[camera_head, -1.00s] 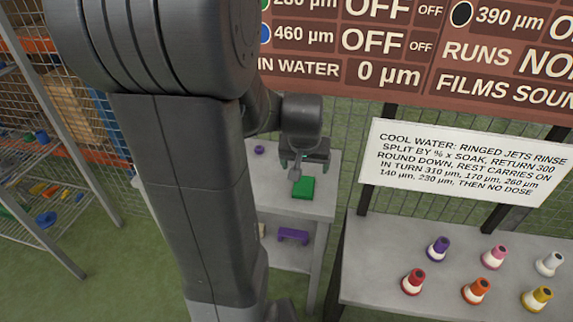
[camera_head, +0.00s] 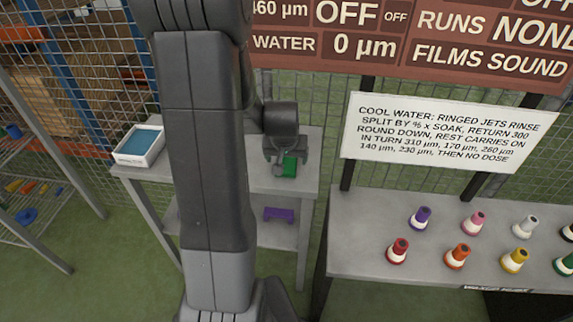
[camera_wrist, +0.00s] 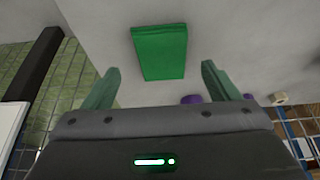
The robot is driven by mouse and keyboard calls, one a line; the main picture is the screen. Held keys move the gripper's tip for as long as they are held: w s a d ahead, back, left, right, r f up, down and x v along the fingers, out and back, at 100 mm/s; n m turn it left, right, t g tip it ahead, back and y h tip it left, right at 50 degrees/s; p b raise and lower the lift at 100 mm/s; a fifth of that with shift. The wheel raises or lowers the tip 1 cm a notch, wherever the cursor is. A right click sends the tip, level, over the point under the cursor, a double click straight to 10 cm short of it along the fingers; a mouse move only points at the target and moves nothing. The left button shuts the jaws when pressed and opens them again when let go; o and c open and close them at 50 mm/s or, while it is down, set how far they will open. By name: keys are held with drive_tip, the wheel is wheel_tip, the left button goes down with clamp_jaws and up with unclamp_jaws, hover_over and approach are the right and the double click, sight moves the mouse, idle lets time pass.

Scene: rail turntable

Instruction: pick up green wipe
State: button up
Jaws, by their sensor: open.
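The green wipe (camera_head: 289,167) is a flat green block lying on the grey table top behind my arm. It also shows in the wrist view (camera_wrist: 160,52), just beyond the fingertips and between their lines. My gripper (camera_head: 280,168) is above and beside it in the head view, hiding part of its left side. In the wrist view my gripper (camera_wrist: 160,80) has its two green fingers wide apart, with nothing between them. I cannot tell the exact height of the fingers over the table.
A purple bracket (camera_head: 279,215) lies on the shelf below. A white tray with blue inside (camera_head: 139,145) stands on the table's left. In the wrist view a purple item (camera_wrist: 191,99) lies near the right finger. Several coloured nozzles stand on the right bench (camera_head: 370,225).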

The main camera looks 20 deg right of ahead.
sight(287, 164)
drive_tip(key=shift+x, duration=1.65)
drive_tip(key=shift+w, duration=0.1)
drive_tip(key=c, duration=1.1)
drive_tip(key=shift+o, duration=0.2)
drive_tip(key=shift+r, duration=0.1)
wheel_tip(287, 164, up, 10)
